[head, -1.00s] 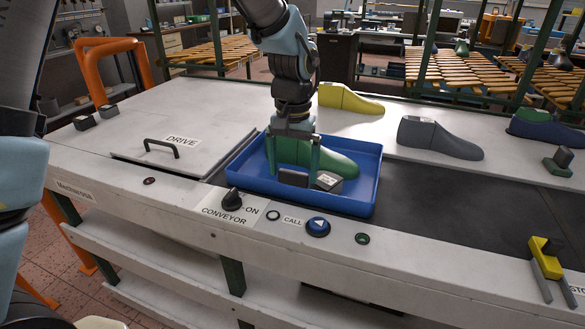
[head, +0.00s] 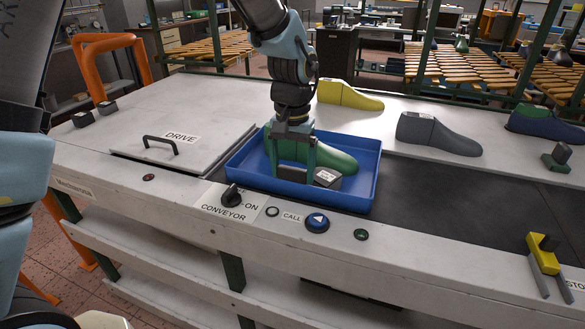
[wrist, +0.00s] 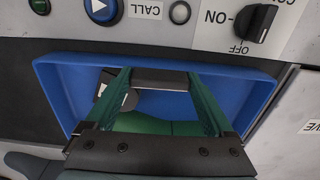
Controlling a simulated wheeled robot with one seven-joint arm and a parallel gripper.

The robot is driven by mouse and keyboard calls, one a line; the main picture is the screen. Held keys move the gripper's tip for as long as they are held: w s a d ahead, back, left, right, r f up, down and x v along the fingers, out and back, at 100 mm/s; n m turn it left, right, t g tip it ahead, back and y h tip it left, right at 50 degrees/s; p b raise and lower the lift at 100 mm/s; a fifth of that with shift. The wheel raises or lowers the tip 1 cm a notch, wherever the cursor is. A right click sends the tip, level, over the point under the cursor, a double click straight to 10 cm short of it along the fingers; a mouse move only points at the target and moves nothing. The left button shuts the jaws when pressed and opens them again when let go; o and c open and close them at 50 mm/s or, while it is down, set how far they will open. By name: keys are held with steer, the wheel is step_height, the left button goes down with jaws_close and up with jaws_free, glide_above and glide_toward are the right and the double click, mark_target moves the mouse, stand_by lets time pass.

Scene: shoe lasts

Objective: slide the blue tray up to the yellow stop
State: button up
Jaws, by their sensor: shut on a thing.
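The blue tray (head: 348,201) lies on the dark conveyor belt, beside the DRIVE cover; it also fills much of the wrist view (wrist: 62,95). A green shoe last (head: 335,160) and a small dark block with a white label (head: 327,178) are in it. My gripper (head: 293,175) reaches down into the tray, its green fingers apart on either side of a dark grey bar-like piece (wrist: 165,80). How that piece joins the tray is hidden.
Bare belt (head: 440,205) stretches from the tray to the right. A grey last (head: 437,133), a yellow last (head: 348,96) and a blue-green last (head: 545,123) stand behind the belt. The conveyor knob (head: 232,194) and the call button (head: 317,222) are on the front rail.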

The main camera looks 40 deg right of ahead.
jaws_close()
steer(key=shift+d, duration=0.1)
steer(key=s+d, duration=0.5)
steer(key=s, duration=0.4)
steer(key=s+d, duration=0.6)
steer(key=s, duration=0.2)
steer(key=s+d, duration=0.6)
steer(key=s, duration=0.3)
steer(key=shift+s+r, duration=0.1)
steer(key=shift+s, duration=0.2)
steer(key=o, duration=1)
jaws_free()
